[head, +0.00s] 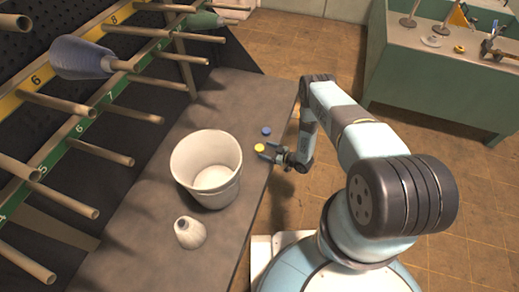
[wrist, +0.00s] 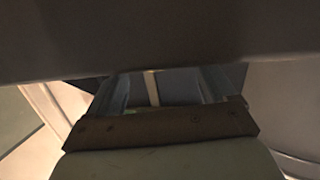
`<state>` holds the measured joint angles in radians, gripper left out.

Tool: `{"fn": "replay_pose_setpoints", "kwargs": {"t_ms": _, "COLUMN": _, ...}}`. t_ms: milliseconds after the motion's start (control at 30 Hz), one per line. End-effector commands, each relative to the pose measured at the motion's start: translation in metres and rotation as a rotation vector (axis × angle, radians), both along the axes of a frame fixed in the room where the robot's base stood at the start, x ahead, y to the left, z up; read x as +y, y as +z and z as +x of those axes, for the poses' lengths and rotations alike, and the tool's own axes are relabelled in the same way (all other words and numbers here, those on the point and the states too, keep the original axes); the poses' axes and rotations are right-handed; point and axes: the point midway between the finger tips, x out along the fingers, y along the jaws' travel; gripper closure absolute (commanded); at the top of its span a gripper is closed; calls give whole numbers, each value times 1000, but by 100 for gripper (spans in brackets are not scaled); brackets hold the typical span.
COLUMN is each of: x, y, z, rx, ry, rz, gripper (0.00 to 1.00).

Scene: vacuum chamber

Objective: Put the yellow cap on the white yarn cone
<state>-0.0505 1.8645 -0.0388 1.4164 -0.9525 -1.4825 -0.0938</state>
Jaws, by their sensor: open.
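The yellow cap (head: 259,148) lies on the grey table near its right edge, beside a blue cap (head: 266,131). The white yarn cone (head: 189,233) stands on the table in front of the white bucket, with nothing on its tip. My gripper (head: 266,152) is open at the table's right edge, its fingers pointing left at the yellow cap and very close to it. I cannot tell whether they touch it. In the wrist view the gripper (wrist: 160,88) shows dimly from behind, and neither cap can be made out there.
A large white bucket (head: 207,168) stands between the yellow cap and the rack of pegs on the left. A blue-grey yarn cone (head: 83,57) and a green one (head: 203,20) hang on the pegs. A green bench (head: 428,98) stands at the back right. Bare table (head: 225,100) lies behind the bucket.

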Motion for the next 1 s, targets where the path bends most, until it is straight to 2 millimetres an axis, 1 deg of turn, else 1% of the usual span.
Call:
{"fn": "replay_pose_setpoints", "kwargs": {"t_ms": 100, "x": 15, "y": -2, "z": 9, "rx": -1, "ry": 3, "rz": -1, "gripper": 16}}
{"fn": "replay_pose_setpoints", "kwargs": {"t_ms": 200, "x": 24, "y": -5, "z": 15, "rx": -1, "ry": 1, "rz": 0, "gripper": 16}}
{"fn": "replay_pose_setpoints", "kwargs": {"t_ms": 300, "x": 28, "y": -6, "z": 17, "rx": 1, "ry": 1, "rz": -1, "gripper": 16}}
{"fn": "replay_pose_setpoints", "kwargs": {"t_ms": 467, "x": 28, "y": -6, "z": 17, "rx": 1, "ry": 1, "rz": -1, "gripper": 16}}
{"fn": "replay_pose_setpoints", "kwargs": {"t_ms": 1000, "x": 28, "y": -5, "z": 17, "rx": 1, "ry": 1, "rz": -1, "gripper": 67}}
